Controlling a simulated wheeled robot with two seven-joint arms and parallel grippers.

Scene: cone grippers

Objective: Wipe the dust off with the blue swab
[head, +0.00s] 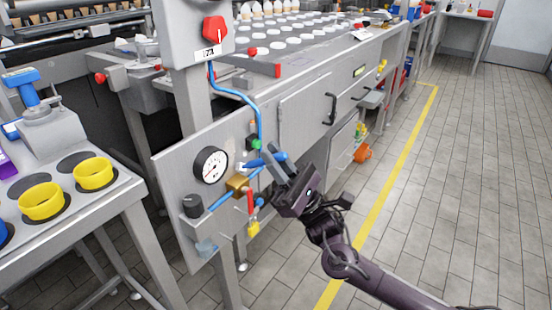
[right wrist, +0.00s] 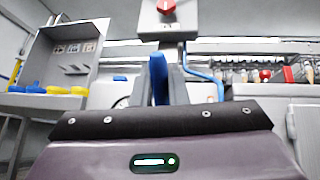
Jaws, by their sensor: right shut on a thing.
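My right gripper (head: 275,163) reaches in from the lower right in the head view, in front of the machine's grey side panel (head: 185,165). It is shut on a blue piece (right wrist: 158,78), which stands upright between the fingers in the right wrist view. This looks like the blue swab; its far end is hard to make out in the head view. Just left of the fingertips are a blue-handled part and a brass fitting (head: 237,186) on the panel. I cannot tell whether the swab touches them. I cannot make out any dust. My left gripper is not in view.
A pressure gauge (head: 211,164), a black knob (head: 192,206) and a blue hose (head: 257,108) are on or by the panel. A red switch (head: 215,29) sits above. Yellow cups (head: 94,173) stand on the left table. The tiled floor at right is clear.

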